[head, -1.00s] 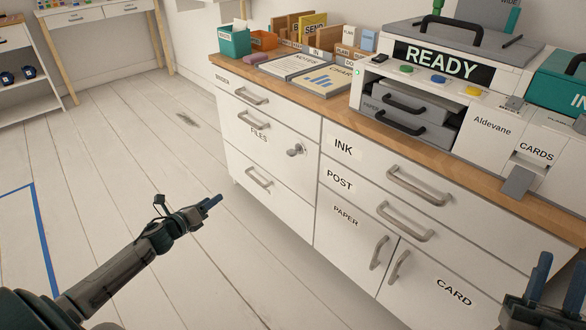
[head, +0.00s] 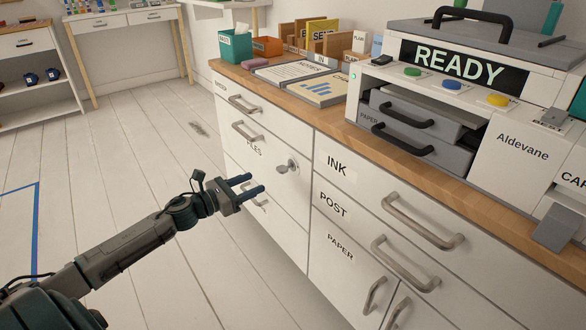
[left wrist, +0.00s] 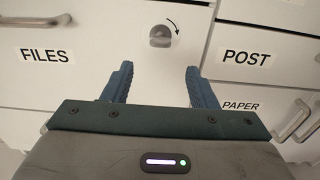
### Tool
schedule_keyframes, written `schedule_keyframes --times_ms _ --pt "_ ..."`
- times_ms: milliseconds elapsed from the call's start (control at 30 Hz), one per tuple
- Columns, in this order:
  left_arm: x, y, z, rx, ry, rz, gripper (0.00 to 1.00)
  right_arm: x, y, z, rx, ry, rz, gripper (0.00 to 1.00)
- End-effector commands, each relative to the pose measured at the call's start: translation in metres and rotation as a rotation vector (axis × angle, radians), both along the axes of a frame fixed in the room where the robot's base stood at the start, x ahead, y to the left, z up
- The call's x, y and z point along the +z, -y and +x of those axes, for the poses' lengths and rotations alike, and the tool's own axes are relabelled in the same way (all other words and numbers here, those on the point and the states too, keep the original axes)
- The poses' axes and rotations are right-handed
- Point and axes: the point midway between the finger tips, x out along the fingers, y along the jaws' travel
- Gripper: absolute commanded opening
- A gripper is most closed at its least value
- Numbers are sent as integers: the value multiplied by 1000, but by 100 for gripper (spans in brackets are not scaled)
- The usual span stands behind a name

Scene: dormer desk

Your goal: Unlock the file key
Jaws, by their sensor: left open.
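The file key (head: 288,167) is a small grey metal key in a lock on the white FILES drawer front, right of the FILES label (head: 254,149). In the left wrist view the key (left wrist: 160,37) sits at the top middle, beside a curved black arrow (left wrist: 174,22) printed on the front. My left gripper (head: 257,184) is open and empty, below and left of the key in the head view, apart from it. In the left wrist view its two blue fingers (left wrist: 160,82) are spread below the key. My right gripper is out of view.
Drawer handles (head: 246,130) stick out around the lock. The INK, POST and PAPER fronts (head: 338,212) lie to the right. The wooden desktop (head: 335,127) carries a printer showing READY (head: 455,65), and folders. The floor at left (head: 130,150) is clear.

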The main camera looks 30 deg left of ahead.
Motion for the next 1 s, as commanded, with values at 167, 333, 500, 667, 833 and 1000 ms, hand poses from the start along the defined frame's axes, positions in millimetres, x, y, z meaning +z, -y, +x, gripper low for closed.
schedule_keyframes --times_ms 167,333,500,667,833,1000 --pt "2 2 5 0 5 0 53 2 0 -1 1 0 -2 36" --pt "2 7 16 -1 7 -2 53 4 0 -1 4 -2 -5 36" --pt "2 12 29 1 3 -2 53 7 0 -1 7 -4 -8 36" --pt "3 20 48 0 4 -4 53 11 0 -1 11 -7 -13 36" --pt "2 30 73 1 3 -5 53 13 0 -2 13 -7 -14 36" --pt "0 37 91 1 2 -2 53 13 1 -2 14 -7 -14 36"
